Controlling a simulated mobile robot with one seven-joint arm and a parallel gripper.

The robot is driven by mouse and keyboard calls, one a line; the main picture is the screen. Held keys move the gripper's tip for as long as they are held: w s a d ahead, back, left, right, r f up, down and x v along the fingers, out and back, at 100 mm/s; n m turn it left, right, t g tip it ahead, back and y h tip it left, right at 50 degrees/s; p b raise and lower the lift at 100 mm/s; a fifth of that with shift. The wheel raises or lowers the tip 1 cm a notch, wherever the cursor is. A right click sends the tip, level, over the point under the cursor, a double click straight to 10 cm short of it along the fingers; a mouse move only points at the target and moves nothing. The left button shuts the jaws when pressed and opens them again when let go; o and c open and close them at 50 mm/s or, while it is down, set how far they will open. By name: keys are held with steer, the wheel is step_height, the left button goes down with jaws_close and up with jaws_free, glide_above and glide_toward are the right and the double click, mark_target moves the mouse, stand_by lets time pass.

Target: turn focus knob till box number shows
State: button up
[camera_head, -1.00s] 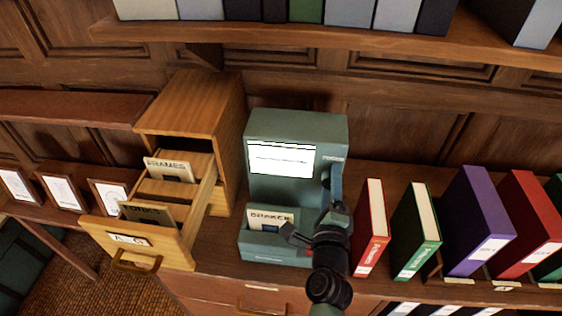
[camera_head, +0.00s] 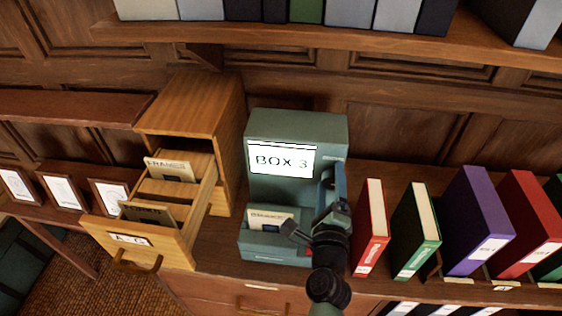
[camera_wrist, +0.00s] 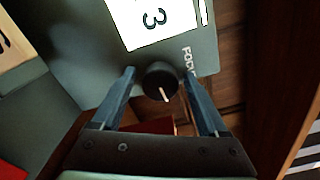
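The grey-green reader (camera_head: 298,125) stands on the cabinet top. Its lit screen (camera_head: 282,160) shows "BOX 3" in clear dark letters. In the wrist view part of the screen (camera_wrist: 140,18) shows a "3". The black focus knob (camera_wrist: 160,80) with a white pointer line sits beside a label partly reading "FOCU". My gripper (camera_wrist: 159,78) has one finger on each side of the knob. Small gaps seem to show between fingers and knob, but contact is hard to tell. In the head view my gripper (camera_head: 333,185) is at the reader's right side and the knob is hidden.
A card (camera_head: 270,220) sits in the reader's lower tray. An open wooden card drawer (camera_head: 170,252) juts out at left. A red binder (camera_head: 371,230) and a green binder (camera_head: 417,230) stand close to the right of my arm. A shelf (camera_head: 330,42) runs above.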

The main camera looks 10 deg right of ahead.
stand_by(0.7)
steer(key=v, duration=0.9)
steer(key=shift+p, duration=0.45)
steer(key=w+a+r+n+t+y, duration=0.2)
steer(key=a+r+n, duration=0.25)
steer(key=r, duration=0.65)
steer(key=w+a+r+n+t+y, duration=0.1)
steer(key=a+r+n+t+y, duration=0.15)
steer(key=r+n, duration=0.55)
steer(key=w+a+r+n+t+y, duration=0.1)
steer(key=w+a+r+n, duration=0.2)
steer(key=r, duration=1)
steer(key=s+a+r+n+t, duration=0.2)
steer(key=s+r+n, duration=0.3)
steer(key=r, duration=0.5)
steer(key=s+a+r+n+t, duration=0.2)
steer(key=s+r+n, duration=0.3)
steer(key=s+r, duration=0.3)
step_height(320, 180, up, 4)
steer(key=shift+s+a+f, duration=0.2)
steer(key=shift+s+a, duration=0.2)
